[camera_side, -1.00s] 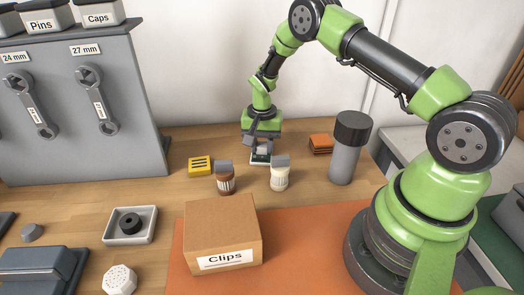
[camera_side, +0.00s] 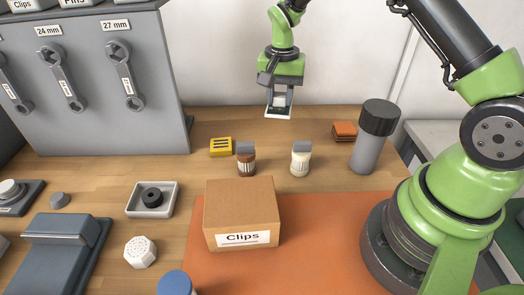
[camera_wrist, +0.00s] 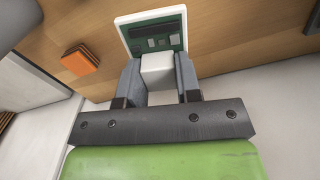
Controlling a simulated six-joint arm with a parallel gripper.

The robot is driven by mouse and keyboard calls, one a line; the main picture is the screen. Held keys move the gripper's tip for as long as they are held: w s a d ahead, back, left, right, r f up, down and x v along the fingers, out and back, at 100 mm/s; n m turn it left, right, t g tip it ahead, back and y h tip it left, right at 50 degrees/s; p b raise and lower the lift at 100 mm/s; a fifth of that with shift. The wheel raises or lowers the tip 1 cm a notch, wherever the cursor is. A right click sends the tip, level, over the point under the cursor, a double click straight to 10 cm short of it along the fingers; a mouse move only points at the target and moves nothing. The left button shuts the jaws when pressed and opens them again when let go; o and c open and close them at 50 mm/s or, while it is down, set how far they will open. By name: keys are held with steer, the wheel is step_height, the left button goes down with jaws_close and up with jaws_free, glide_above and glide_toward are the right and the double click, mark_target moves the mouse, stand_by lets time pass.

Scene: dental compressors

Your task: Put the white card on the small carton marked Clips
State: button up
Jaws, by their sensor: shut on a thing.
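The small carton marked Clips (camera_side: 240,205) is a closed brown box with a white label, standing at the back-left part of the orange mat. My gripper (camera_side: 279,97) is in the air behind it, above the back of the table. It is shut on the white card (camera_side: 278,114), which hangs below the fingers. In the wrist view, my gripper (camera_wrist: 158,73) clamps a white block on the card (camera_wrist: 149,21). The card has a white border and a green face with dark marks. The carton is not in the wrist view.
Two small jars, brown (camera_side: 246,163) and cream (camera_side: 300,162), stand behind the carton. A yellow block (camera_side: 220,147) is left of them. A tall grey cylinder with a dark cap (camera_side: 369,145) and an orange stack (camera_side: 344,131) are to the right. The orange mat (camera_side: 315,250) is bare right of the carton.

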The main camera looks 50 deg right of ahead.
steer(key=shift+n, duration=0.6)
steer(key=s+a+r, duration=0.1)
steer(key=a, duration=0.3)
steer(key=a+r, duration=0.1)
steer(key=a, duration=0.3)
steer(key=s+a+r, duration=0.1)
steer(key=a+r, duration=0.1)
steer(key=a, duration=0.2)
steer(key=shift+s+a+r, duration=0.1)
steer(key=shift+s+a, duration=0.1)
steer(key=shift+s, duration=0.1)
steer(key=s+a+r+n, duration=0.1)
steer(key=s+a+r, duration=0.3)
steer(key=s+a, duration=0.5)
glide_above(240, 199)
step_height(240, 199, down, 6)
steer(key=shift+s+r, duration=0.1)
steer(key=shift+r, duration=0.15)
steer(key=shift+f, duration=2.4)
steer(key=shift+f, duration=0.1)
steer(key=o, duration=0.9)
steer(key=shift+o, duration=0.2)
